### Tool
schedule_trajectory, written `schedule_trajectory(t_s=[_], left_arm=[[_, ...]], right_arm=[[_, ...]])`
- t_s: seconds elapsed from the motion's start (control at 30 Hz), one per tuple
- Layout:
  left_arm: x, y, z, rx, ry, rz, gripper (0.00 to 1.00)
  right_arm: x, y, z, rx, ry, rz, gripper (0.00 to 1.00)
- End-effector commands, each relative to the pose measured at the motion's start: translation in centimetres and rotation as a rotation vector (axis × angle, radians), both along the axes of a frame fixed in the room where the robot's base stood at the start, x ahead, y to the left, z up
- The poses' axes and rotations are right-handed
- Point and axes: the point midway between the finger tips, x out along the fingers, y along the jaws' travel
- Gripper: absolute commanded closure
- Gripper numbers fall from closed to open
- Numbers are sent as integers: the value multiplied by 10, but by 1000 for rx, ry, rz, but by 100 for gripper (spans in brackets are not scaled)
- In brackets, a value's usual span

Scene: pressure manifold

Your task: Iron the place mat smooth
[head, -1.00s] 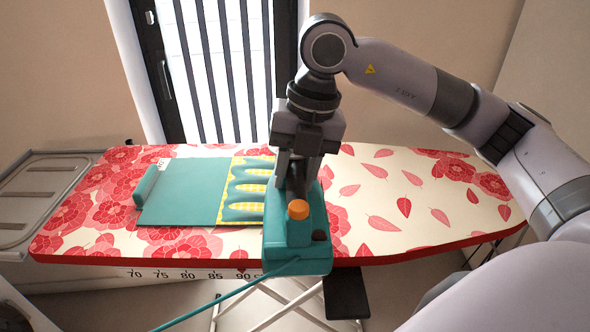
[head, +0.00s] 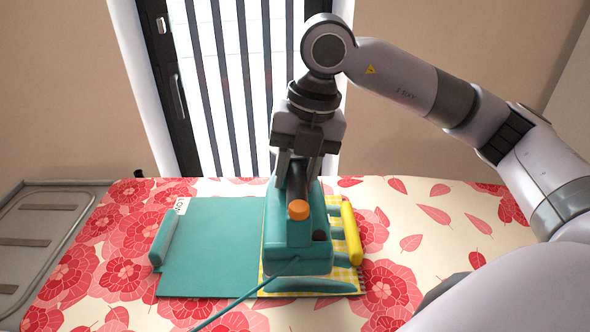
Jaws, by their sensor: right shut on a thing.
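The place mat (head: 210,240) lies on the ironing board. Its left part is flat plain teal, with a raised teal bar at the left edge. Its right part is yellow check with raised teal ridges (head: 305,286) and a yellow bar (head: 352,234) at the right end. My right gripper (head: 300,165) is shut on the dark handle of a teal iron (head: 287,228) with an orange knob. My left gripper is out of view.
The ironing board (head: 440,235) has a red flower and leaf cover, clear to the right of the mat. A teal cord (head: 235,304) runs from the iron to the front left. A grey metal rack (head: 45,225) stands at the left, and a barred window (head: 235,90) is behind.

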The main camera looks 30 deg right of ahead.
Motion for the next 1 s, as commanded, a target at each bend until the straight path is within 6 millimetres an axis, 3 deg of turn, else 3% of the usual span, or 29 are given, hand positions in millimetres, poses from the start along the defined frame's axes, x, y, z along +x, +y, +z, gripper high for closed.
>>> schedule_trajectory(t_s=[0.63,1.0], left_arm=[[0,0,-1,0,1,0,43],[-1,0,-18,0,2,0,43]], right_arm=[[0,1,3,-3,-9,-17,99],[0,0,-16,-3,-8,-20,99]])
